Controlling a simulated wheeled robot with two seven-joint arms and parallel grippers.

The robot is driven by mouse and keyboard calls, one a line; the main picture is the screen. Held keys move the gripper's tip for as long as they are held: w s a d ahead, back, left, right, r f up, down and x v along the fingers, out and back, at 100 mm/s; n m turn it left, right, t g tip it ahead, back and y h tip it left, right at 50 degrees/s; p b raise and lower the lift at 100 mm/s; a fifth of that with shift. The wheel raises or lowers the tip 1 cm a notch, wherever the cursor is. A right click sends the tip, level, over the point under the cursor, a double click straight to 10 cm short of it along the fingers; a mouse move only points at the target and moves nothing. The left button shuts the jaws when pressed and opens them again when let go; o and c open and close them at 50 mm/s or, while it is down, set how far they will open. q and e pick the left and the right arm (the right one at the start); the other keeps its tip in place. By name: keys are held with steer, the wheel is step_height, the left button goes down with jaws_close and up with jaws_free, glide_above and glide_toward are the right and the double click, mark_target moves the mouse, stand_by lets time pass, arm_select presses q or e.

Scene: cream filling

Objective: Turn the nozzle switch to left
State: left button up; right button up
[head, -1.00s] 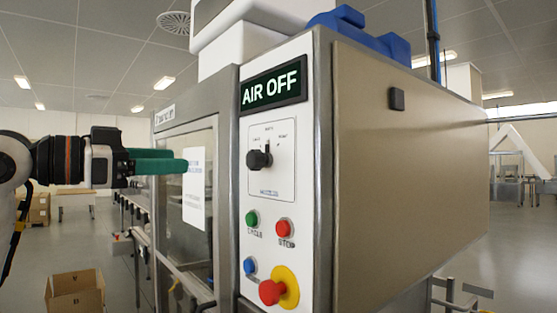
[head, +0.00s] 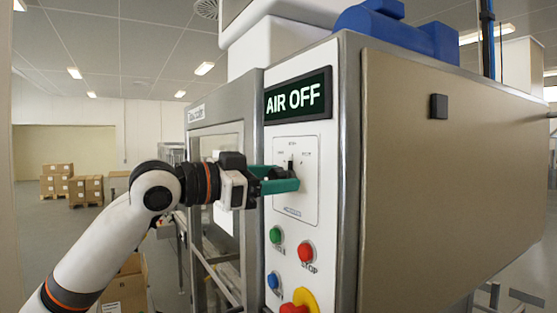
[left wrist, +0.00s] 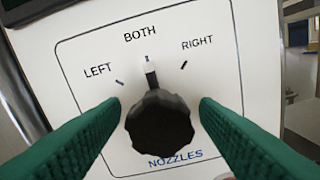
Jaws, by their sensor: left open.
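The nozzle switch is a black rotary knob (left wrist: 158,122) on a white plate with the marks LEFT, BOTH and RIGHT. Its white pointer line stands up toward BOTH. My left gripper (left wrist: 158,110) is open, with one green finger on each side of the knob in the left wrist view. A gap shows between each finger and the knob there. In the head view the left gripper (head: 281,180) is at the switch plate (head: 310,205) and hides most of the knob. My right gripper is not in view.
The machine's display (head: 298,96) reads AIR OFF above the switch. Below it are a green button (head: 275,235), a red STOP button (head: 306,251), a blue button (head: 272,281) and a red knob on yellow (head: 298,305). A glass-windowed door stands left of the panel.

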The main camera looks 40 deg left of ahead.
arm_select(q)
steer(key=shift+w+d, duration=0.1)
steer(key=shift+w, duration=0.2)
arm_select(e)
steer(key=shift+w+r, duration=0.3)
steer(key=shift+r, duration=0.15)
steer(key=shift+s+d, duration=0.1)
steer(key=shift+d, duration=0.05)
arm_select(q)
steer(key=c, duration=1)
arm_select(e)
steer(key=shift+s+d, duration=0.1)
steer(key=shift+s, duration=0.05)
arm_select(q)
steer(key=n, duration=0.4)
steer(key=shift+n, duration=0.3)
steer(key=shift+n+p, duration=0.3)
steer(key=shift+n, duration=1.9)
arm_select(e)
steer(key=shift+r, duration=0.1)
